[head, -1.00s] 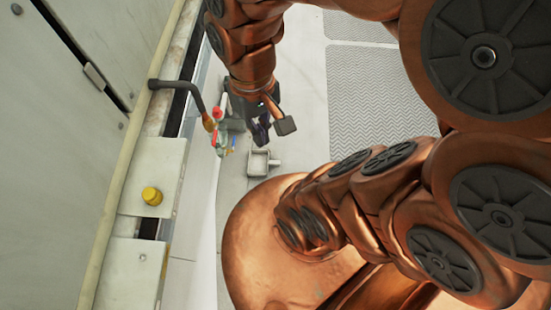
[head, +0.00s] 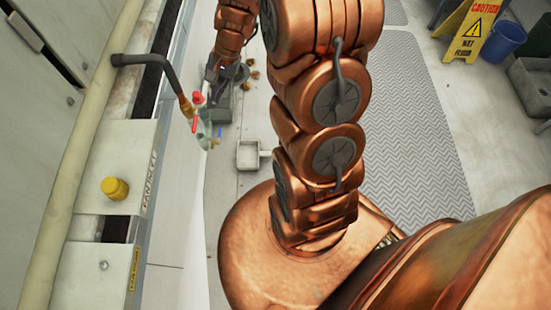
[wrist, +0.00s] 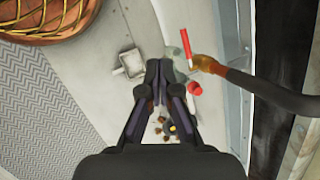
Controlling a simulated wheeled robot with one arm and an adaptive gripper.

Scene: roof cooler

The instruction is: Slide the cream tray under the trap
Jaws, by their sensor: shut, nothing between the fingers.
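The cream tray (head: 249,154) is a small, square, open tray with a short handle, flat on the pale floor. It also shows in the wrist view (wrist: 130,65), left of my fingertips and apart from them. The trap (head: 207,131) is a clear greenish body with red parts, hanging at the end of the dark bent pipe, left of the tray in the head view. In the wrist view the trap (wrist: 180,66) is partly hidden behind my fingers. My gripper (wrist: 159,72) is shut and empty, fingertips pointing between tray and trap.
The dark pipe (head: 158,62) reaches out from the pale cabinet wall (head: 35,110). Several brown bits (wrist: 163,130) lie on the floor. A grey ribbed mat (head: 405,150), a yellow wet-floor sign (head: 472,32) and a blue bucket (head: 505,40) are to the right.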

